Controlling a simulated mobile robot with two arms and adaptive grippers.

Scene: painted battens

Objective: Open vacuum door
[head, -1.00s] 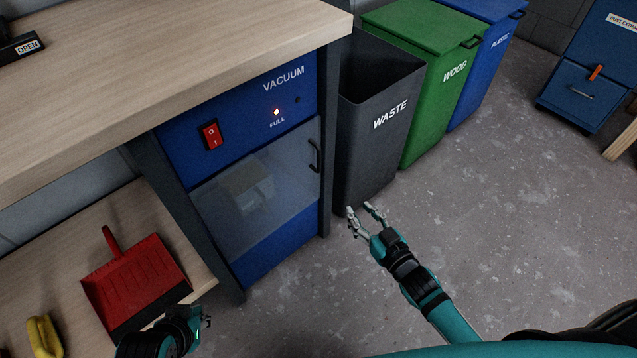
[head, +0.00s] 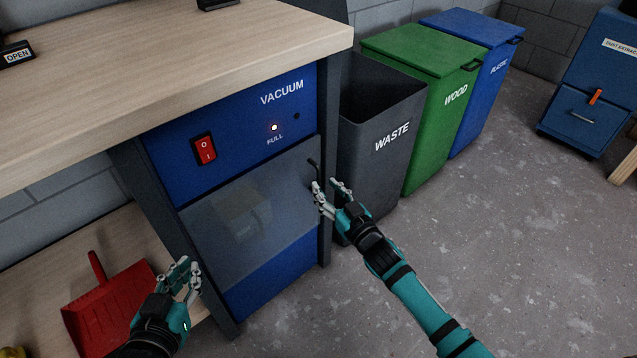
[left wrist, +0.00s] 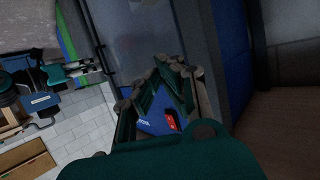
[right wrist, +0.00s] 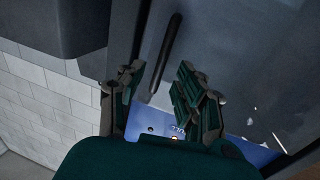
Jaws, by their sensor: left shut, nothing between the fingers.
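The blue vacuum cabinet (head: 160,160) stands under the bench. Its translucent grey door (head: 225,245) is shut, with a pale shape dimly visible behind it. The dark bar handle (head: 313,164) is at the door's right edge, its lower part hidden by my right gripper. My right gripper (head: 327,184) is open at the handle. In the right wrist view the handle (right wrist: 166,55) shows in the gap between the spread fingers; contact cannot be told. My left gripper (head: 190,265) is shut and empty, in front of the door's lower left; it also shows in the left wrist view (left wrist: 165,75).
A grey waste bin (head: 385,165) stands close right of the cabinet and my right gripper. Green wood (head: 425,75) and blue plastic (head: 490,60) bins stand behind it. A red dustpan (head: 90,315) lies on the lower shelf.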

